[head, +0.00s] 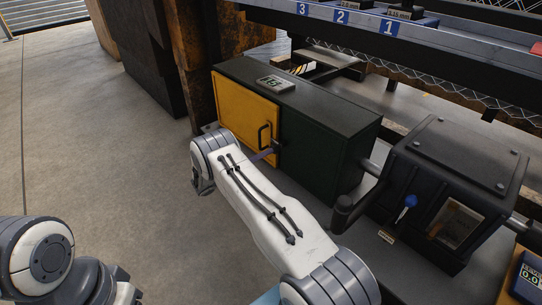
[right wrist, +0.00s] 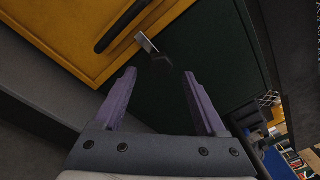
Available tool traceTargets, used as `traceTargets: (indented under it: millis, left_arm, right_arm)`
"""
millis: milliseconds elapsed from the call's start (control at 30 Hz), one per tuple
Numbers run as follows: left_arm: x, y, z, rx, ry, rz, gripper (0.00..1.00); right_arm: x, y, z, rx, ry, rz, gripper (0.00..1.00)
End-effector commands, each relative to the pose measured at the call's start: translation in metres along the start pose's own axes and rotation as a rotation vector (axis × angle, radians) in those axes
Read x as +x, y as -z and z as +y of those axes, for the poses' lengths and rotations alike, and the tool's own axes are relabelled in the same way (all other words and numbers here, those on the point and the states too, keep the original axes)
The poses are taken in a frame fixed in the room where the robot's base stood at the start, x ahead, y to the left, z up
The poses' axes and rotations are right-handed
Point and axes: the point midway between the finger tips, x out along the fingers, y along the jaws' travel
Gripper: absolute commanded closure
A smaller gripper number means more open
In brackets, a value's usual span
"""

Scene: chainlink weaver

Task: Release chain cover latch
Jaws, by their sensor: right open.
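The chain cover is a yellow door (head: 243,112) with a black bar handle (head: 263,137) on a dark green housing (head: 325,130). In the right wrist view, the yellow door (right wrist: 75,35) fills the upper left, with its handle (right wrist: 122,25). The latch, a small metal tab with a black knob (right wrist: 159,62), sits at the door's edge against the green panel. My right gripper (right wrist: 159,75) is open, its purple fingers on either side of the knob's line; contact cannot be told. In the head view, my right gripper (head: 264,155) is small beside the door's lower right. My left gripper is not in view.
A black machine box (head: 455,165) with a blue-knobbed lever (head: 408,203) stands to the right. A small display (head: 273,82) lies on the housing top. A rusty post (head: 195,60) rises behind on the left. Open concrete floor lies left.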

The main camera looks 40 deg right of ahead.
Motion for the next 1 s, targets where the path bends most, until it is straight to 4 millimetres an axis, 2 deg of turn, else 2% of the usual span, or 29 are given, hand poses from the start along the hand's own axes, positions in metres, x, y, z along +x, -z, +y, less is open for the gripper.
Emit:
traceTargets:
  millis: [33,233,600,633,767,800,833,1000]
  left_arm:
    - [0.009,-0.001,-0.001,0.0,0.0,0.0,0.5]
    - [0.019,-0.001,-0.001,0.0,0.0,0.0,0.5]
    - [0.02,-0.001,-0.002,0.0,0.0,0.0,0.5]
    - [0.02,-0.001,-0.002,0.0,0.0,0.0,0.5]
    - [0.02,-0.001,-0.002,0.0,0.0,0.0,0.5]
    - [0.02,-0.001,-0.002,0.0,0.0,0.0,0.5]
    - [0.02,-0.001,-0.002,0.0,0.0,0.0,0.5]
    - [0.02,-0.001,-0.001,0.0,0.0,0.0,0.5]
  right_arm:
    - [0.011,0.004,0.002,0.001,0.003,0.003,0.26]
    - [0.035,0.002,0.001,0.001,0.001,0.001,0.26]
    - [0.042,0.0,0.0,0.0,-0.001,0.001,0.26]
    - [0.042,0.0,0.0,0.0,-0.001,0.001,0.3]
    - [0.041,0.0,0.0,0.0,-0.001,0.001,0.8]
    - [0.041,0.0,0.0,0.0,-0.001,0.001,0.95]
    - [0.041,0.0,0.0,0.0,-0.001,0.001,1.0]
    - [0.041,0.0,0.0,0.006,0.0,0.001,1.0]
